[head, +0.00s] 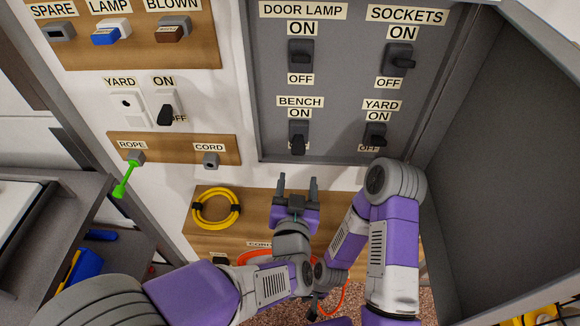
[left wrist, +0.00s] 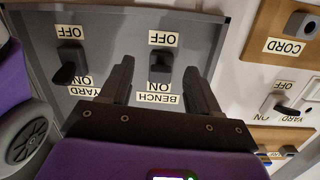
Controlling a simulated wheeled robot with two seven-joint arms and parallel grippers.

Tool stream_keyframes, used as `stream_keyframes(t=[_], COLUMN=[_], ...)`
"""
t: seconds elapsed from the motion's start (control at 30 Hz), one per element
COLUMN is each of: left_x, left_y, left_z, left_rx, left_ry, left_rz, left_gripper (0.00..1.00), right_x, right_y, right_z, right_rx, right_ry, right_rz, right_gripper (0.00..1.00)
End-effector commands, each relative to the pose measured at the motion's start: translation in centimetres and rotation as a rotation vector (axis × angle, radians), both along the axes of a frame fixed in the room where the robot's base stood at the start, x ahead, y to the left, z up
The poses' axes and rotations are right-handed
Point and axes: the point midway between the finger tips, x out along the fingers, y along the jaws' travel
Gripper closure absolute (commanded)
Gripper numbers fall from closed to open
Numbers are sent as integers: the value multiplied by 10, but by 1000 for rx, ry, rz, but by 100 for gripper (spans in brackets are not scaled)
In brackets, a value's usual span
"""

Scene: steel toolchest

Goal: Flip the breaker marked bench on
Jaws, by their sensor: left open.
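The bench breaker (head: 298,138) is a black lever on the grey panel (head: 345,100), under the labels BENCH and ON. Its lever appears to hang down toward the OFF side, and its OFF label is hidden in the head view. My left gripper (head: 298,184) is open and empty just below the bench breaker, with its fingers pointing up at the panel. In the left wrist view, which is upside down, the bench breaker (left wrist: 160,66) shows between the two fingers, apart from both. My right gripper (head: 316,302) is low down, mostly hidden behind my arms.
The yard breaker (head: 375,135) sits right of the bench one, with the door lamp (head: 301,55) and sockets (head: 398,60) breakers above. The panel's door (head: 500,160) stands open at the right. A yellow cable coil (head: 216,208) hangs at lower left of the panel.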

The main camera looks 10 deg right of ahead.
Motion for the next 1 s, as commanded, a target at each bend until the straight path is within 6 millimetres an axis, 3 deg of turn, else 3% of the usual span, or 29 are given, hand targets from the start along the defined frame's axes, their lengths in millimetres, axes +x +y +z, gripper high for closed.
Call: stream_keyframes(t=[0.1,0.2,0.6,1.0], left_x=[-6,-3,53,65], left_y=[-2,-2,-18,-21], left_z=[20,27,28,28], left_rx=[-103,-133,-131,-130], left_ry=[-63,-80,-81,-79], left_rz=[26,37,38,36], left_gripper=[38,38,38,38], right_x=[0,0,0,0], right_y=[0,0,0,0], right_z=[-11,-13,-23,-25], right_rx=[0,0,0,0], right_ry=[-1,-1,-1,-1], right_rz=[0,0,0,0], right_gripper=[66,66,66,66])
